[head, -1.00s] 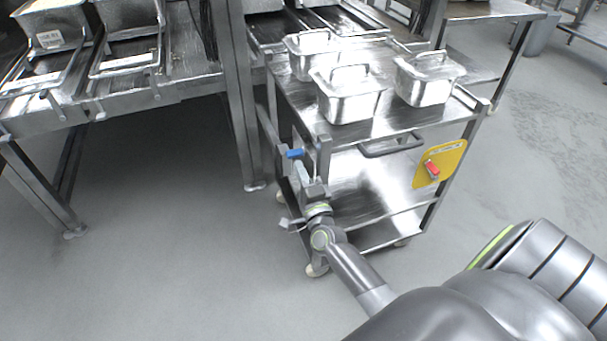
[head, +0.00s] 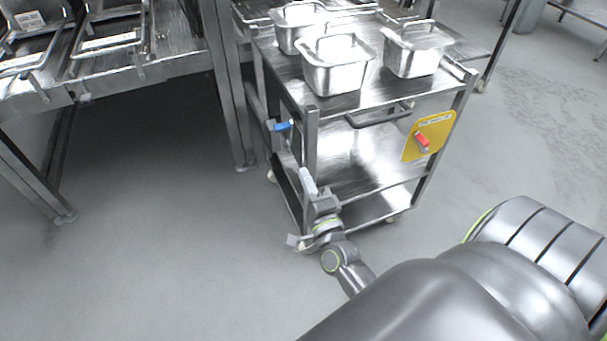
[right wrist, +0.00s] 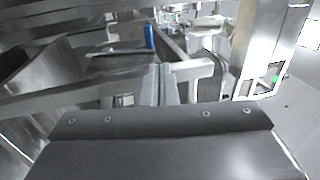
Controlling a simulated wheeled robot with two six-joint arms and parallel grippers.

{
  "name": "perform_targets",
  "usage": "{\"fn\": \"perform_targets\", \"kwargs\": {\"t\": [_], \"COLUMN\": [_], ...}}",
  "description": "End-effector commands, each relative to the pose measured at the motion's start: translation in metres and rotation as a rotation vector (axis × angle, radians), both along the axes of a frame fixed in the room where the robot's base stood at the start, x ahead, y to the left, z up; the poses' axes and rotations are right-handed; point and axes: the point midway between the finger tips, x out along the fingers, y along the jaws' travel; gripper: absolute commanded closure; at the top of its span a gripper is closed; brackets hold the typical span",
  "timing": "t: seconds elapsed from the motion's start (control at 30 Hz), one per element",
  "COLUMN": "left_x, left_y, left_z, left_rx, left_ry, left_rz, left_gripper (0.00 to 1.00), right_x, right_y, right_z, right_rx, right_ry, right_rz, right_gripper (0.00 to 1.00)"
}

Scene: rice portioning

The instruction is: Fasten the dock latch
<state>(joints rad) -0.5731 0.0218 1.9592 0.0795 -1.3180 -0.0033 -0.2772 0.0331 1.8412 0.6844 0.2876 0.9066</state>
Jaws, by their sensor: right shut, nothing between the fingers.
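The dock latch shows as a blue handle (head: 283,127) on the left side of the steel cart (head: 311,150), by its near left post and close to the table leg. In the right wrist view the blue handle (right wrist: 150,38) is ahead of the fingers, apart from them. Whether the latch is fastened I cannot tell. My right gripper (head: 307,178) is shut and empty, below the blue handle beside the cart's near left post. Its closed fingers (right wrist: 161,84) show in the right wrist view. My left gripper is not in view.
Several lidded steel pans, one of them in front (head: 336,72), stand on the cart top. A yellow plate (head: 437,130) with a red knob (head: 422,142) hangs on the cart's right side. A steel table (head: 185,65) stands left. The floor in front is clear.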

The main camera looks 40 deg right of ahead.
Motion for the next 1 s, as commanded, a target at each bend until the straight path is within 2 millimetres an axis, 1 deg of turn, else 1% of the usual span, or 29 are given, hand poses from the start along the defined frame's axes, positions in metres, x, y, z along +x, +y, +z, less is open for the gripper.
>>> {"fn": "perform_targets", "kwargs": {"t": [0.23,0.27,0.37,0.47,0.53,0.57,0.67,0.7,0.77,0.8,0.87,0.9,0.97,1.0], "left_x": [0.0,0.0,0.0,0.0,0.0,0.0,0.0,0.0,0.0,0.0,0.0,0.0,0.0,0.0], "left_y": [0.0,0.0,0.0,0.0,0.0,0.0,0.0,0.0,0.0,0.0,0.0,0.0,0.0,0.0], "left_z": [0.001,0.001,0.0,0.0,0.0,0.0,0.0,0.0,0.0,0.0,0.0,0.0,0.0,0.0], "left_rx": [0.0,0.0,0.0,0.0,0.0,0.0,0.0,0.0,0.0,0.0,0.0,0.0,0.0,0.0], "left_ry": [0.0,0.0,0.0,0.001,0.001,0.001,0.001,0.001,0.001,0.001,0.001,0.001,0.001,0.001], "left_rz": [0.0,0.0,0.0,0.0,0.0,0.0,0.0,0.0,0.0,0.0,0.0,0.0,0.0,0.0], "left_gripper": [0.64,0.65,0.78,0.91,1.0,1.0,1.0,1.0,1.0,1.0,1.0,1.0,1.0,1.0], "right_x": [0.0,0.0,-0.001,-0.002,-0.005,-0.007,-0.019,-0.027,-0.042,-0.053,-0.073,-0.088,-0.113,-0.13], "right_y": [0.0,0.0,0.001,0.008,0.016,0.02,0.035,0.04,0.047,0.05,0.053,0.055,0.055,0.055], "right_z": [0.0,0.0,-0.002,-0.013,-0.029,-0.038,-0.073,-0.089,-0.113,-0.129,-0.152,-0.166,-0.186,-0.198], "right_rx": [0.0,0.0,-0.009,-0.063,-0.134,-0.173,-0.331,-0.4,-0.504,-0.57,-0.665,-0.728,-0.816,-0.87], "right_ry": [0.0,0.001,0.015,0.079,0.167,0.214,0.401,0.482,0.603,0.682,0.8,0.877,0.993,1.066], "right_rz": [0.0,0.0,0.005,0.031,0.068,0.089,0.179,0.22,0.288,0.335,0.41,0.463,0.549,0.606], "right_gripper": [1.0,1.0,1.0,1.0,1.0,1.0,1.0,1.0,1.0,1.0,1.0,1.0,1.0,1.0]}}
